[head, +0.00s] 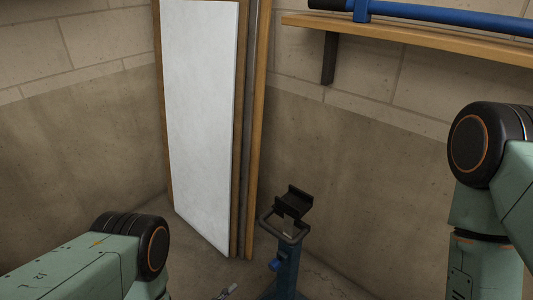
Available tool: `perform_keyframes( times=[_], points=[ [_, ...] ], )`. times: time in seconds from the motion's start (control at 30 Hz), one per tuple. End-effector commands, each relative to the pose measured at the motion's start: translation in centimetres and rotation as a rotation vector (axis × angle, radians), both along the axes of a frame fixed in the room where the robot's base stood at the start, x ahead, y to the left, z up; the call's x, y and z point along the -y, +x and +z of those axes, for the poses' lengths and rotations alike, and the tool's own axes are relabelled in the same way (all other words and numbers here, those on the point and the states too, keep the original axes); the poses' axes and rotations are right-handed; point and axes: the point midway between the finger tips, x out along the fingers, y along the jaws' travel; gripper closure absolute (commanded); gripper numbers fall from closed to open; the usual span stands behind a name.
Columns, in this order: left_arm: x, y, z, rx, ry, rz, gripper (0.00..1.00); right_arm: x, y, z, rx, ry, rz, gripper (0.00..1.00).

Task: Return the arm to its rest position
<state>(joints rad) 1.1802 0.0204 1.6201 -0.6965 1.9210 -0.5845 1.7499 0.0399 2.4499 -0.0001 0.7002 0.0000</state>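Two of my arms show in the head view, green with black round joints. My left arm (105,258) comes in at the lower left, and my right arm (487,190) comes in at the right edge and bends downward. Both arms run out of the bottom of the picture.
A blue stand with a black cradle (293,202) stands on the floor between my arms. White and wooden panels (203,115) lean in the corner behind. A wooden shelf (420,38) at upper right carries a blue tube (440,16).

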Motion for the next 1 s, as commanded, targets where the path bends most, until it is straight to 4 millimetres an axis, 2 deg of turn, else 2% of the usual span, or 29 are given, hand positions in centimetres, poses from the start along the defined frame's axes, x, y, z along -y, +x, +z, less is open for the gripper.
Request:
perform_keyframes(
  times=[0.13, 0.23, 0.37, 0.47, 0.6, 0.7, 0.8, 0.9, 1.0],
  points=[
    [-0.5, 0.3, 0.2, -0.113, 0.036, 0.026, 0.52, 0.0, 0.0, 1.1, 0.000, 0.000, 0.000, 0.52],
    [-1.8, 0.1, 0.2, -0.310, 0.088, 0.084, 0.52, 0.0, 0.0, 2.6, 0.000, 0.000, 0.000, 0.52],
    [-4.4, -2.1, 0.6, -0.626, 0.148, 0.199, 0.52, 0.0, 0.0, 4.7, 0.000, 0.000, 0.000, 0.52],
    [-6.6, -5.3, 1.6, -0.870, 0.180, 0.309, 0.52, 0.0, 0.0, 6.2, 0.000, 0.000, 0.000, 0.52],
    [-9.6, -11.3, 4.4, -1.199, 0.205, 0.489, 0.52, 0.0, 0.0, 8.2, 0.000, 0.000, 0.000, 0.52],
    [-11.1, -15.7, 7.0, -1.392, 0.212, 0.610, 0.52, 0.0, 0.0, 9.3, 0.000, 0.000, 0.000, 0.52],
    [-11.9, -18.9, 8.9, -1.519, 0.215, 0.697, 0.52, 0.0, 0.0, 9.9, 0.000, 0.000, 0.000, 0.52],
    [-12.2, -20.6, 10.0, -1.587, 0.215, 0.746, 0.52, 0.0, 0.0, 10.2, 0.000, 0.000, 0.000, 0.52],
    [-12.3, -21.3, 10.3, -1.611, 0.215, 0.763, 0.52, 0.0, 0.0, 10.2, 0.000, 0.000, 0.000, 0.52]
  ],
)
